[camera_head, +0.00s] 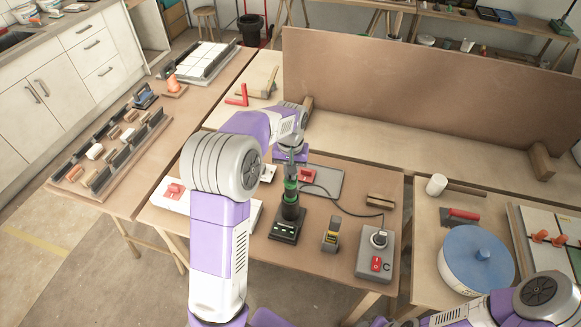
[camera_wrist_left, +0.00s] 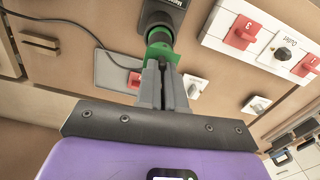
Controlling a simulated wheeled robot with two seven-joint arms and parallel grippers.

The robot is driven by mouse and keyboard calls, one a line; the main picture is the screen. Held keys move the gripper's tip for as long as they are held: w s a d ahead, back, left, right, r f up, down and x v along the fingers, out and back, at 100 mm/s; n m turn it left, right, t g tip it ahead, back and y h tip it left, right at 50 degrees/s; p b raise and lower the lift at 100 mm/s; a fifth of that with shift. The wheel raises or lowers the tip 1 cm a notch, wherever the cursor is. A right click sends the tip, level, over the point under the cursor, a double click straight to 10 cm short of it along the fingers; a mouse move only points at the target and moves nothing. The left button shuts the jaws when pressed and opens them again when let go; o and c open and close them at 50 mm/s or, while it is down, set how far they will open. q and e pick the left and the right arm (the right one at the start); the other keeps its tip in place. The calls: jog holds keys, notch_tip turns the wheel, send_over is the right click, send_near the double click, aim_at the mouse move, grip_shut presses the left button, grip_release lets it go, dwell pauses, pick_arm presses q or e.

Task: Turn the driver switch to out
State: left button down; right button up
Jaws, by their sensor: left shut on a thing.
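A black and green driver (camera_head: 290,208) stands upright in a black base (camera_head: 285,234) on the work table. In the left wrist view its green part (camera_wrist_left: 160,36) is right at my fingertips, with the dark base behind it. My left gripper (camera_head: 291,160) reaches it from above and is shut on the driver's upper end. The gripper fingers (camera_wrist_left: 163,68) hide part of the green end, so I cannot read any switch mark there. My right arm shows at the bottom right, but its gripper is out of the picture.
A grey plate (camera_head: 331,186) with a red switch (camera_head: 305,174) lies behind the driver. A white panel (camera_head: 172,204) with a red switch is on the left. A yellow-and-grey piece (camera_head: 331,236) and a grey box (camera_head: 365,265) marked C stand to the right. A dark cable crosses the table.

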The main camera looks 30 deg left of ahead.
pick_arm(q)
jog(key=n+p, duration=0.2)
jog(key=n, duration=0.3)
jog(key=shift+n+p, duration=0.3)
jog(key=shift+p, duration=0.1)
jog(key=n+p, duration=0.2)
jog(key=n, duration=0.2)
jog(key=shift+n, duration=0.3)
jog(key=c, duration=1.2)
grip_release()
jog(key=shift+c, duration=0.2)
notch_tip(320, 180, up, 8)
jog(key=shift+f+p, duration=0.25)
jog(key=shift+p, duration=0.15)
